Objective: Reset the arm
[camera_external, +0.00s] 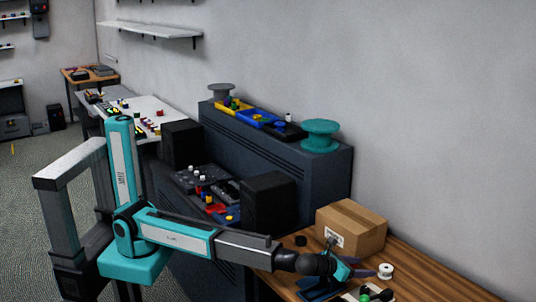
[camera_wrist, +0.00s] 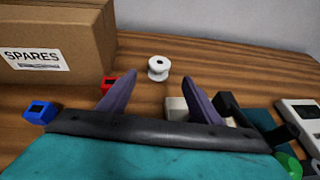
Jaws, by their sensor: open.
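My arm reaches from the left to the wooden table at the right in the external view. Nothing is held between the fingers.
A cardboard box (camera_wrist: 55,45) labelled SPARES stands at the left of the wrist view. A blue connector (camera_wrist: 40,112) and a red one (camera_wrist: 107,84) lie near it. A white block (camera_wrist: 177,107), black parts and a light-coloured plate (camera_wrist: 303,117) lie at the right. Wood behind the spool is clear.

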